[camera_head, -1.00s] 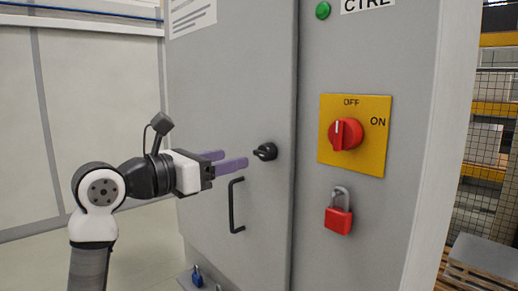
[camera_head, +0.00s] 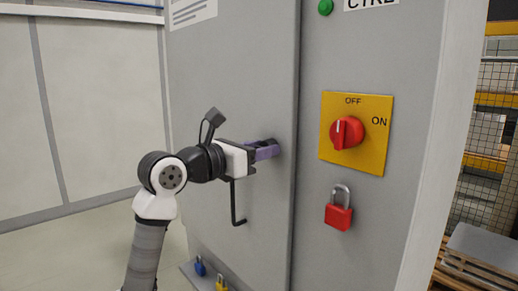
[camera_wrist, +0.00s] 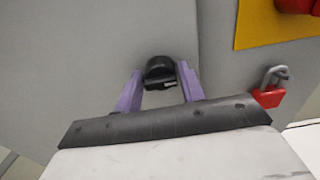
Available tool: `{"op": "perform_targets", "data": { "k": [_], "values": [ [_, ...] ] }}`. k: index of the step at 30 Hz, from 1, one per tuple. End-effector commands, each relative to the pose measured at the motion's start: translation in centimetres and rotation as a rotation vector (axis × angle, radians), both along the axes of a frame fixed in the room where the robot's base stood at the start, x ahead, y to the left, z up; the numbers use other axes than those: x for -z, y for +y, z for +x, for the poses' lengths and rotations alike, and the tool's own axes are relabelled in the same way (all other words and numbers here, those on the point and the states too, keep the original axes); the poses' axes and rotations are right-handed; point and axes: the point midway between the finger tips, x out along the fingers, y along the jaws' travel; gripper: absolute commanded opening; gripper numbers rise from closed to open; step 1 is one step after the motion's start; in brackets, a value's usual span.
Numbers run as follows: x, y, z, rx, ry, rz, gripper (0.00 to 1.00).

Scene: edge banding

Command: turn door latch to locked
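The door latch is a small black knob (camera_wrist: 160,71) on the grey cabinet door (camera_head: 215,70). In the wrist view it sits between the tips of my gripper's two purple fingers, with a visible gap on the left and little or none on the right. My gripper (camera_head: 268,149) reaches the door at the latch, above the black door handle (camera_head: 234,205). The fingers are spread apart. In the head view my gripper hides the latch. The latch's pointer direction is hard to tell in the wrist view.
Right of the door, a yellow plate (camera_head: 376,110) carries a red rotary switch (camera_head: 347,132) pointing to OFF. A red padlock (camera_head: 338,216) hangs below it. Blue (camera_head: 199,266) and yellow (camera_head: 221,284) padlocks are at the cabinet's foot. A wire mesh fence (camera_head: 490,130) stands at right.

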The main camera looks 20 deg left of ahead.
Motion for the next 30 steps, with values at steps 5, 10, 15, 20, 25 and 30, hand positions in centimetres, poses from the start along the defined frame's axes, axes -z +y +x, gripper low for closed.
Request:
{"op": "perform_targets", "data": {
  "k": [5, 10, 15, 20, 25, 30],
  "values": [
    [-0.01, 0.02, -0.01, 0.0, 0.0, 0.0, 0.16],
    [-0.02, 0.02, -0.02, 0.0, 0.002, -0.003, 0.12],
    [-0.04, 0.07, -0.03, -0.001, 0.021, -0.032, 0.12],
    [-0.06, 0.08, -0.02, -0.001, 0.065, -0.098, 0.12],
    [-0.08, 0.14, 0.01, -0.001, 0.139, -0.209, 0.12],
    [-0.08, 0.21, 0.04, -0.002, 0.226, -0.343, 0.12]
  ]
}}
